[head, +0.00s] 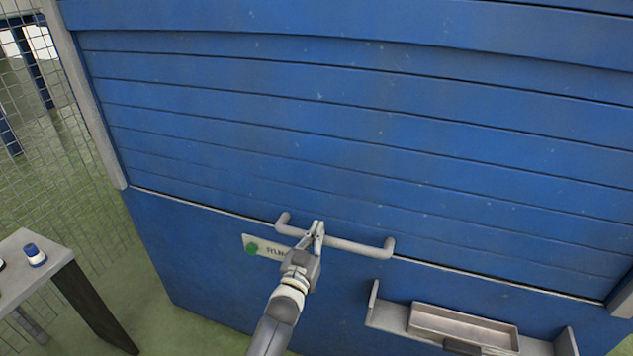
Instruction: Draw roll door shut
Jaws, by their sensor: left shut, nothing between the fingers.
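The blue slatted roll door (350,130) fills most of the head view, and its bottom edge sits close to the top of the blue lower panel (200,255). A grey bar handle (360,248) runs across near the door's lower edge. My left gripper (317,232) is shut at the middle of the handle, its fingertips over the bar. Nothing shows between its fingers, and I cannot tell whether they touch the bar. My right gripper is not in view.
A label with a green dot (252,247) is on the panel, partly hidden by my left gripper. A grey shelf with a tray (465,322) juts out at lower right. A small table (30,270) with a blue-and-white item (36,256) stands left, before a wire mesh fence (50,130).

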